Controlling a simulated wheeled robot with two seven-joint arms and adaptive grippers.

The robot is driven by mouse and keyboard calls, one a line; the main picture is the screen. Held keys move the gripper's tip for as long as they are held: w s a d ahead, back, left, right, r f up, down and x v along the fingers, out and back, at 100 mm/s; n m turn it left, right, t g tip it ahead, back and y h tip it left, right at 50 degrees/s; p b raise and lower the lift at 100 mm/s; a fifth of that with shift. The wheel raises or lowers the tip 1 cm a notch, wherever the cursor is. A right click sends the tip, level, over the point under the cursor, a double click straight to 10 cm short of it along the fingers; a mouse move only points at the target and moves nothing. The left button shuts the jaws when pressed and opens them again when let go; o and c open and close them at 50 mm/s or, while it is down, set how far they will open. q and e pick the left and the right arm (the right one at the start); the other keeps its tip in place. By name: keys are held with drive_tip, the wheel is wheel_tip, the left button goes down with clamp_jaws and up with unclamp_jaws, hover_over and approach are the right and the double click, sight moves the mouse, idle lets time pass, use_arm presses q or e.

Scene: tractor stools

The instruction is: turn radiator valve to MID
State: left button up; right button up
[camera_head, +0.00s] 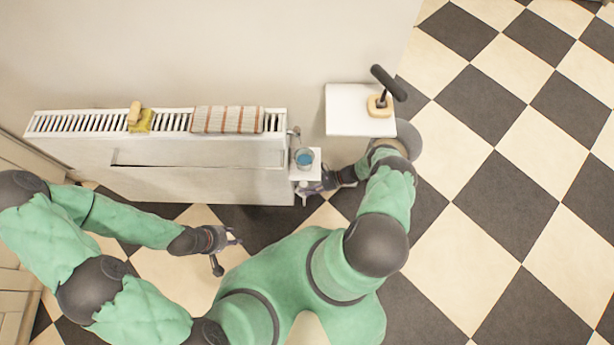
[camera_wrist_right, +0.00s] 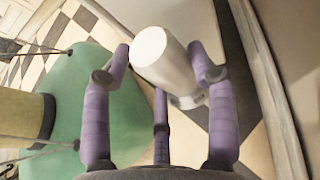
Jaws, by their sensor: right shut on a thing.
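The radiator (camera_head: 200,157) is a long white unit against the wall. In the right wrist view, a white cylindrical valve knob (camera_wrist_right: 165,62) sits between the purple fingers of my right gripper (camera_wrist_right: 160,52), which is shut on it. In the head view my right gripper (camera_head: 314,188) is at the radiator's right end, below a small white shelf; the knob is mostly hidden there. No markings on the knob can be read. My left gripper (camera_head: 228,250) is open and empty above the floor in front of the radiator.
The small shelf (camera_head: 316,160) holds a glass with blue contents (camera_head: 304,158). A striped cloth (camera_head: 228,120), a yellow sponge (camera_head: 144,121) and a wooden brush (camera_head: 134,112) lie on the radiator. A white stand (camera_head: 345,105) at right bears a black-handled tool (camera_head: 386,92). Right floor is free.

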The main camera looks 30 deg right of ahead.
drive_tip(key=shift+n+g, duration=0.5)
drive_tip(key=shift+g, duration=0.1)
drive_tip(key=o, duration=1.2)
drive_tip(key=shift+c, duration=0.2)
drive_tip(key=shift+d, duration=0.1)
drive_tip(key=v, duration=1.1)
drive_tip(key=shift+d, duration=0.45)
drive_tip(key=shift+s, duration=0.1)
